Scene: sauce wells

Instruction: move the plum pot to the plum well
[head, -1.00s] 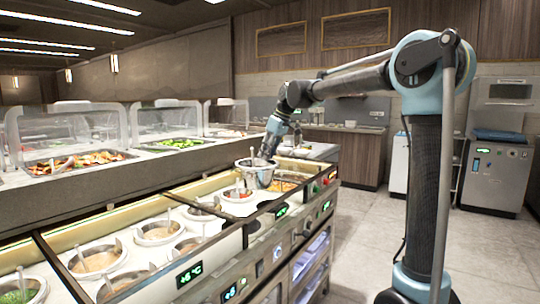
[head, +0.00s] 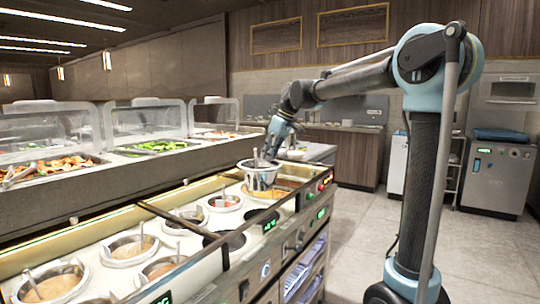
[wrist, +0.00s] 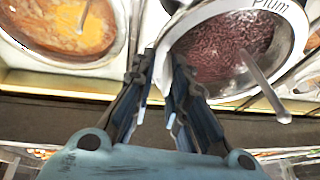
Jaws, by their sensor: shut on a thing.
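The plum pot (head: 262,181) is a metal pot with dark red-brown sauce and a spoon. It hangs upright above the counter's far part in the head view. In the wrist view its rim reads "Plum" (wrist: 228,47). My gripper (head: 268,156) is shut on its rim; the fingers (wrist: 163,75) show on either side of the rim in the wrist view. Two dark, empty-looking wells, one nearer (head: 226,241) and one farther (head: 262,217), lie in the front row. I cannot read their labels, so I cannot tell which is the plum well.
Several filled sauce pots, such as a red one (head: 225,201) and a brown one (head: 130,248), sit in neighbouring wells. An orange sauce pot (wrist: 68,25) is beside the held pot. Clear sneeze guards (head: 148,121) stand behind. The floor on the right (head: 345,220) is free.

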